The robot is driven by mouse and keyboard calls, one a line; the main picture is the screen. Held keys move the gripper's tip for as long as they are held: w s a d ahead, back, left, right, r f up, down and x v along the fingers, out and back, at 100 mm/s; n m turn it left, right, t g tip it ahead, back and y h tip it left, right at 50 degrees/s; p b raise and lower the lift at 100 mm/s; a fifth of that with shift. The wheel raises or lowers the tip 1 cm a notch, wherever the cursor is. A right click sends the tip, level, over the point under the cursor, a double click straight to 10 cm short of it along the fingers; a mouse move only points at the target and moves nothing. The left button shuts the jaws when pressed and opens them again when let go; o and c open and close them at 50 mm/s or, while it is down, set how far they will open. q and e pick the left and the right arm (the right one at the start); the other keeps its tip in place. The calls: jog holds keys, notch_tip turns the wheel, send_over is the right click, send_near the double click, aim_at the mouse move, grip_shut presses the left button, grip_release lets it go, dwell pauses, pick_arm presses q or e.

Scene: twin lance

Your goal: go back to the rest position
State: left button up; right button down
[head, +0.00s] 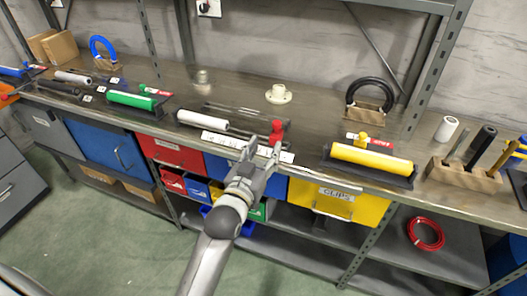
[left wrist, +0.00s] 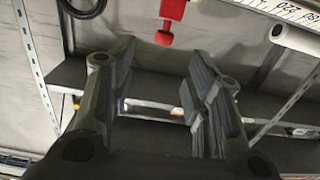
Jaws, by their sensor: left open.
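My left gripper (head: 262,150) reaches over the front edge of the workbench (head: 240,90), in front of a long dark tray. Its two fingers are spread apart, and it is empty in the left wrist view (left wrist: 155,85). A red-headed piece (head: 277,130) stands just beyond the right fingertip in the head view. A red piece (left wrist: 171,12) also shows in the left wrist view, beyond the fingers and apart from them. My right gripper is in neither view.
A white roller (head: 203,119) lies left of the gripper, a green roller (head: 131,100) farther left, a yellow roller (head: 371,157) to the right. A wooden block (head: 465,174) holds upright tools. Colored bins, including a yellow bin (head: 338,203), hang below the bench edge.

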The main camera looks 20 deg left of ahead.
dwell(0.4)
pick_arm(q)
jog(key=s+d+f+g, duration=0.1)
jog(key=s+f+g, duration=0.25)
jog(key=f, duration=0.85)
jog(key=s+f+m+g, duration=0.15)
jog(key=s+f, duration=0.25)
jog(key=f, duration=0.9)
jog(key=s+d+f+g, duration=0.1)
jog(key=s+f+g, duration=0.25)
jog(key=f, duration=0.85)
jog(key=s+a+f+g, duration=0.3)
jog(key=s+f+g, duration=0.2)
jog(key=s+f, duration=1.3)
jog(key=s+a+f+g, duration=0.1)
jog(key=s+a+f, duration=0.1)
jog(key=s, duration=0.8)
jog(key=s+a+f+g, duration=0.2)
jog(key=s, duration=0.8)
jog(key=shift+f+y, duration=0.3)
jog(key=shift+f, duration=0.1)
jog(key=shift+a+m+g, duration=0.1)
jog(key=shift+m+g, duration=0.15)
